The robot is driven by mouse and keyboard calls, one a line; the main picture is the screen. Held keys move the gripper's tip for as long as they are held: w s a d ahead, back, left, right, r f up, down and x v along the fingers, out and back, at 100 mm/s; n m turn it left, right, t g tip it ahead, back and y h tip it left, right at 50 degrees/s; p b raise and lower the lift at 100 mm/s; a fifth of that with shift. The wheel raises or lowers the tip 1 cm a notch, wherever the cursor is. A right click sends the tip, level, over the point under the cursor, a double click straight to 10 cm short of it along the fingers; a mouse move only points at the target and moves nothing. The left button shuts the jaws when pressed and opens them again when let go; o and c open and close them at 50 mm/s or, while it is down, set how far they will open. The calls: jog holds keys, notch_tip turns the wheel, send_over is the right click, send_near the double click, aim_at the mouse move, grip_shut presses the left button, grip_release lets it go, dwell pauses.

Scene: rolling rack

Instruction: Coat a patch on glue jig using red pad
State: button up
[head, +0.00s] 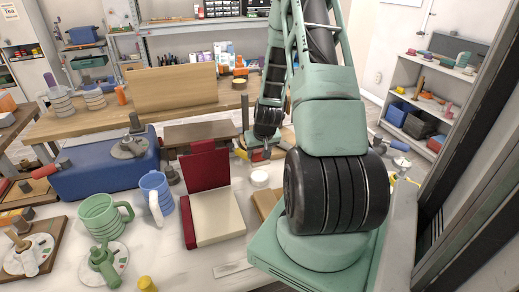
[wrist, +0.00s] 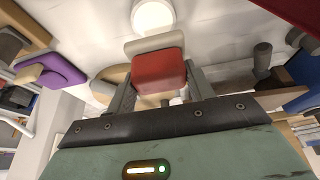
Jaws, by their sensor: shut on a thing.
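My gripper (wrist: 160,82) is shut on the red pad (wrist: 157,68), a red block with a pale layer on its far end. The pad sits between the two dark fingers, above the pale bench top. A white round disc (wrist: 152,15) lies just beyond the pad; it appears in the head view (head: 260,178) right of the open red case. A tan piece (wrist: 112,76) shows partly behind the pad. I cannot tell which piece is the glue jig. In the head view my arm's lower end is small and the pad is not clear.
An open red case (head: 190,226) with a cream inside, a blue mug (head: 155,184), a green mug (head: 98,215) and a blue box (head: 90,178) crowd the bench to the left. A dark knob (wrist: 262,58) and a purple object (wrist: 62,70) flank the pad.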

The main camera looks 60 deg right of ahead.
aim_at(260, 160)
jog(key=shift+f+b, duration=1.85)
jog(key=shift+f, duration=0.95)
jog(key=shift+f+b, duration=0.5)
jog(key=shift+f, duration=0.05)
jog(key=shift+r+p, duration=2.65)
jog(key=shift+r, duration=0.95)
